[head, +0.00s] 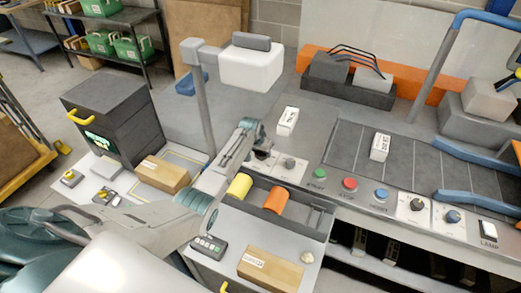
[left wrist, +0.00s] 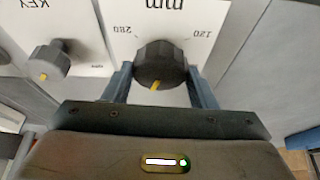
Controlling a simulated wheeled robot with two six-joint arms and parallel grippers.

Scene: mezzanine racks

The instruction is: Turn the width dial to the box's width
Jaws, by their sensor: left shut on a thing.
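The width dial (left wrist: 160,64) is a dark round knob with a yellow pointer mark, on a white plate (left wrist: 205,12) marked "mm", "280" and "120". The print appears upside down in the left wrist view, and the pointer is toward the bottom, slightly left. My left gripper (left wrist: 161,80) is shut on this dial, one finger on each side. In the head view my left gripper (head: 254,148) hides most of the dial at the console's left end. A brown box (head: 162,174) with a white label lies left of my arm. My right gripper is out of view.
Beside the held dial is a second knob (left wrist: 48,62) on a plate marked "KEY". Green (head: 319,174), red (head: 350,184) and blue (head: 380,194) buttons line the console. Another brown box (head: 270,270) lies in front, near a tray with yellow (head: 239,186) and orange (head: 277,200) rolls.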

